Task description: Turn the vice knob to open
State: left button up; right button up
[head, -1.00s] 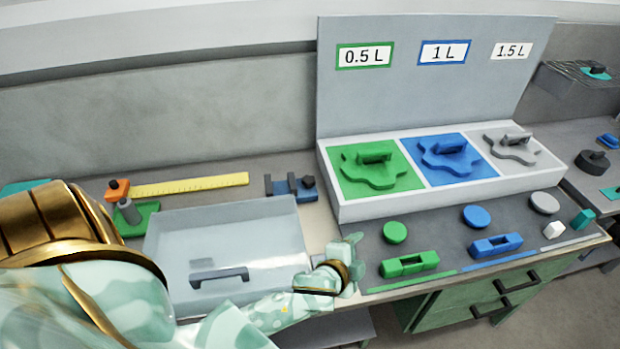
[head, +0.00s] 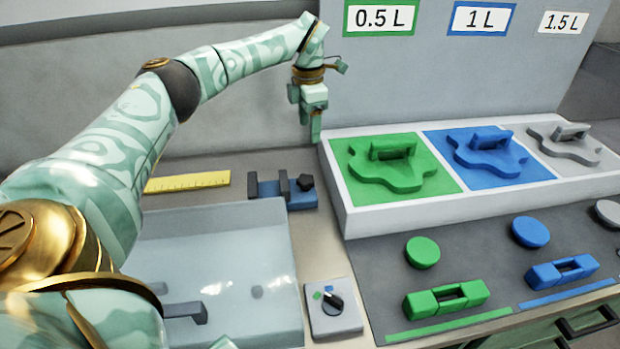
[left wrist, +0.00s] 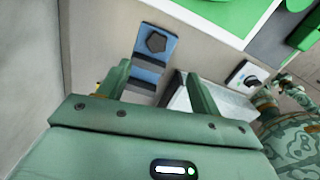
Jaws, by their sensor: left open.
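The vice (head: 300,199) is a small blue block with dark upright jaws on the bench, behind the clear-lidded box. Its dark star-shaped knob (head: 305,182) is at the right end. In the left wrist view the knob (left wrist: 156,41) shows from above on the blue vice (left wrist: 150,63), just beyond the fingertips and roughly between them. My left gripper (head: 310,128) is open and empty, pointing down, above and apart from the vice. Its two fingers also show in the left wrist view (left wrist: 160,82). My right gripper cannot be made out.
The clear-lidded box (head: 225,235) with a dark handle stands in front of the vice. A yellow ruler (head: 188,182) lies left of it. A white tray (head: 350,215) with green, blue and grey plates stands to the right. A dial switch (head: 335,318) sits near the front.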

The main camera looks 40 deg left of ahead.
aim_at(307, 178)
pick_arm(q)
jog(key=f+b, duration=0.1)
jog(key=f, duration=0.4)
jog(key=f+b, duration=0.2)
jog(key=f, duration=0.2)
jog(key=f+b, duration=0.2)
jog(key=f, duration=0.3)
jog(key=shift+s+a+f, duration=0.15)
jog(key=shift+a+f, duration=0.1)
jog(key=shift+f, duration=0.6)
pick_arm(e)
jog(key=f, duration=0.1)
jog(key=s+f, duration=0.1)
jog(key=f, duration=0.1)
jog(key=s+f, duration=0.1)
jog(key=f, duration=0.1)
jog(key=shift+f, duration=0.1)
pick_arm(q)
jog(key=c, duration=1)
pick_arm(e)
jog(key=shift+w+d, duration=0.1)
